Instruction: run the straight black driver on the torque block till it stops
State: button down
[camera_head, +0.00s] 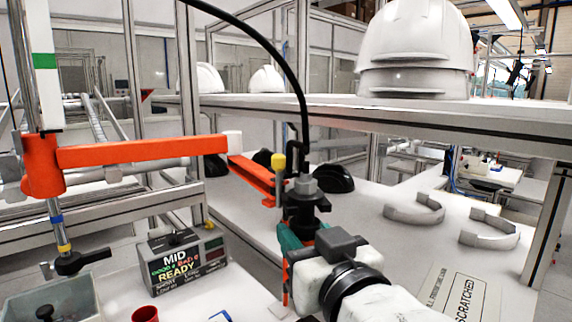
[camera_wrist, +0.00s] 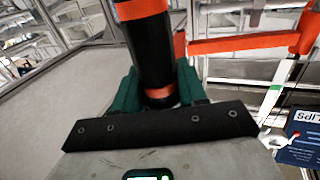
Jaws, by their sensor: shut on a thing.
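The straight black driver (camera_head: 303,212) stands nearly upright, with a black cable rising from its top. In the wrist view its black barrel with orange bands (camera_wrist: 151,50) runs between the green fingers. My gripper (camera_head: 296,240) is shut on the driver; it also shows in the wrist view (camera_wrist: 160,92). I cannot tell for certain which thing is the torque block.
A jointed orange arm (camera_head: 140,151) reaches across to beside the driver. A grey bin (camera_head: 50,300) and a red cup (camera_head: 145,314) are at lower left. White helmets (camera_head: 415,45) sit on the shelf; grey curved parts (camera_head: 414,210) lie right.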

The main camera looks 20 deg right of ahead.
aim_at(310, 204)
jog(key=shift+f, duration=0.45)
dwell(1.1)
jog(key=shift+r, duration=0.15)
notch_tip(310, 204, up, 6)
jog(key=p, duration=0.5)
jog(key=shift+p, duration=0.3)
